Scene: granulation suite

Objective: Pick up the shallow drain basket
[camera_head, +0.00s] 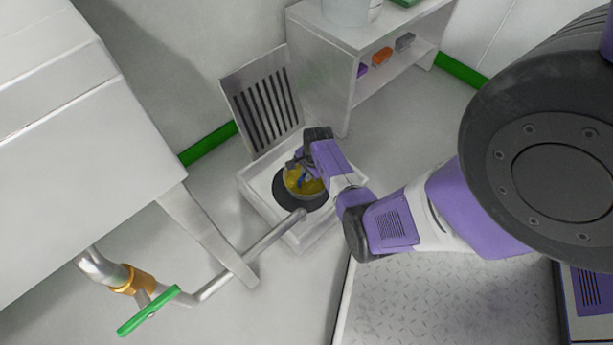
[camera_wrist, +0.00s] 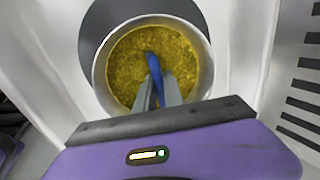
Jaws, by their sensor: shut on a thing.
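The shallow drain basket (camera_wrist: 203,48) is a round, light-rimmed pan filled with yellow grainy material. In the head view the basket (camera_head: 290,184) sits at the dark round drain opening (camera_head: 283,199) in a pale floor basin. A blue upright piece (camera_wrist: 150,68) stands in the middle of the yellow material. My gripper (camera_wrist: 156,88) reaches down over the basket, and its fingers are shut on this blue piece. In the head view my gripper (camera_head: 303,172) partly hides the basket. I cannot tell whether the basket is clear of the drain.
A slotted grate (camera_head: 262,100) leans upright behind the basin (camera_head: 259,178). A pipe (camera_head: 260,247) with a green-handled valve (camera_head: 148,311) ends over the basin. A white shelf unit (camera_head: 325,84) stands behind, and a large pale cabinet (camera_head: 80,150) on legs is at left.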

